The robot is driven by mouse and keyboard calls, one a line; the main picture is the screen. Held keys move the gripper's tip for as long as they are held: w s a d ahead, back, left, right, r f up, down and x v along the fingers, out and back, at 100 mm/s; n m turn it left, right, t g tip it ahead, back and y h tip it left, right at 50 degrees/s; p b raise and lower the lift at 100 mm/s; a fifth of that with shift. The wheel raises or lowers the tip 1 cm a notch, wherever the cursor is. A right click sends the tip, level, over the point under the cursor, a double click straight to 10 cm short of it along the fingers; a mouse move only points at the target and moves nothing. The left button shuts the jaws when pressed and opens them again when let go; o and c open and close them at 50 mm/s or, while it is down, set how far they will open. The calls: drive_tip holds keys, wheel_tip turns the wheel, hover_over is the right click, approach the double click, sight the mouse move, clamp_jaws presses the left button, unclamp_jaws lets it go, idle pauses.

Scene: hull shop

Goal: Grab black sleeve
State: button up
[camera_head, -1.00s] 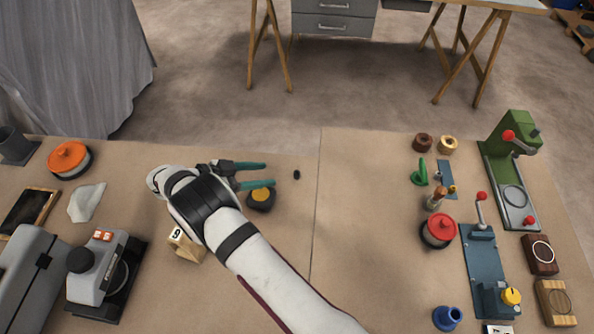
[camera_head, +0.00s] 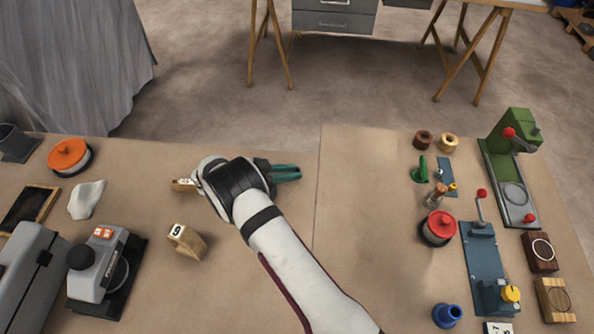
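My gripper (camera_head: 299,172) is low over the middle of the table, left of the seam, with its teal fingers pointing right. The fingers are close together, with a narrow dark gap between them. They lie over the spot where the small black sleeve stood, and the sleeve no longer shows by itself. The fingers appear shut on it, though they hide nearly all of it.
A wooden block marked 9 (camera_head: 186,241) stands below left of my gripper. Another small block (camera_head: 183,185) is just left of my wrist. A red-lidded pot (camera_head: 438,228) and several fixtures stand at right.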

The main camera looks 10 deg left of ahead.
clamp_jaws()
